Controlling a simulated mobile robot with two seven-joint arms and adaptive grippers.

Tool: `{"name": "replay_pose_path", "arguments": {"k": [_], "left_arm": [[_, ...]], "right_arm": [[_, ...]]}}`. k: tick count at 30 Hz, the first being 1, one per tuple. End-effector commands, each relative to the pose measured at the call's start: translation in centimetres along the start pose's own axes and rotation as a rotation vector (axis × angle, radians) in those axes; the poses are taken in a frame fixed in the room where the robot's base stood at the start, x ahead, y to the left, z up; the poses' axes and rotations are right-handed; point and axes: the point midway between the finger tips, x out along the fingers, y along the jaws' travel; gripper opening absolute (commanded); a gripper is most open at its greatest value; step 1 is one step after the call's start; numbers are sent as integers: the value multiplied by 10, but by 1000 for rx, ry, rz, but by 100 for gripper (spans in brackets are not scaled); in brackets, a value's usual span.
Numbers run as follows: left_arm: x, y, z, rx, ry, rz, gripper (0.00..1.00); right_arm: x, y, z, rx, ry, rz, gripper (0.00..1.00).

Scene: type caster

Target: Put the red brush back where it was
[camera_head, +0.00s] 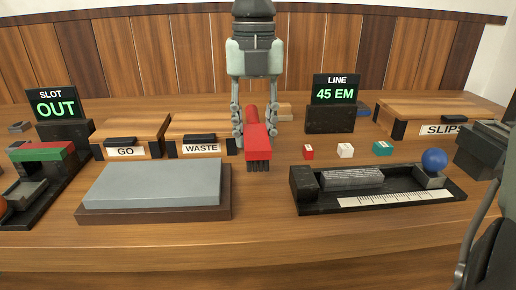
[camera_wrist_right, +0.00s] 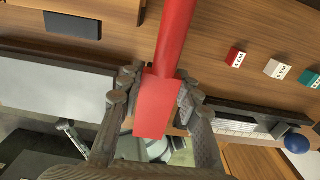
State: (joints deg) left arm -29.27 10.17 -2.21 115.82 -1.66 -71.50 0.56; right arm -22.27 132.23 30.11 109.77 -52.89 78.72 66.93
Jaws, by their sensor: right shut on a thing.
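The red brush (camera_head: 257,142) has a red block head, a red handle and dark bristles on its lower front edge. My right gripper (camera_head: 255,132) hangs down from the top middle of the head view and is shut on it, one finger on each side. In the right wrist view, the fingers (camera_wrist_right: 150,97) flank the red block (camera_wrist_right: 155,105), and the handle (camera_wrist_right: 176,35) runs up out of the picture. The brush is over the middle of the table; I cannot tell whether it touches the wood.
A grey slab (camera_head: 152,184) lies front left; a black composing tray with a ruler (camera_head: 400,198) and blue ball (camera_head: 434,159) lies front right. Small red (camera_head: 308,152), white (camera_head: 345,150) and teal (camera_head: 382,149) cubes stand behind it.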

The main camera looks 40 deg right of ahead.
Motion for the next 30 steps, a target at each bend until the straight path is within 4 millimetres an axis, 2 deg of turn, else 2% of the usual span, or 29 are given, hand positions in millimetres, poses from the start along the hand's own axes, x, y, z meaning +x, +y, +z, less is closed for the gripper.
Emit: {"name": "replay_pose_path", "arguments": {"k": [5,13,22,29,30], "left_arm": [[4,3,-1,1,2,5,0],[7,4,-7,0,12,9,0],[12,4,-3,0,5,9,0],[3,3,-2,0,3,5,0],[0,2,-3,-1,6,4,0]], "right_arm": [[8,-7,2,-1,1,0,6],[42,-6,1,-1,1,1,6],[45,-6,2,0,-3,1,6],[47,-6,2,0,-2,1,6],[47,-6,2,0,-1,0,34]]}}
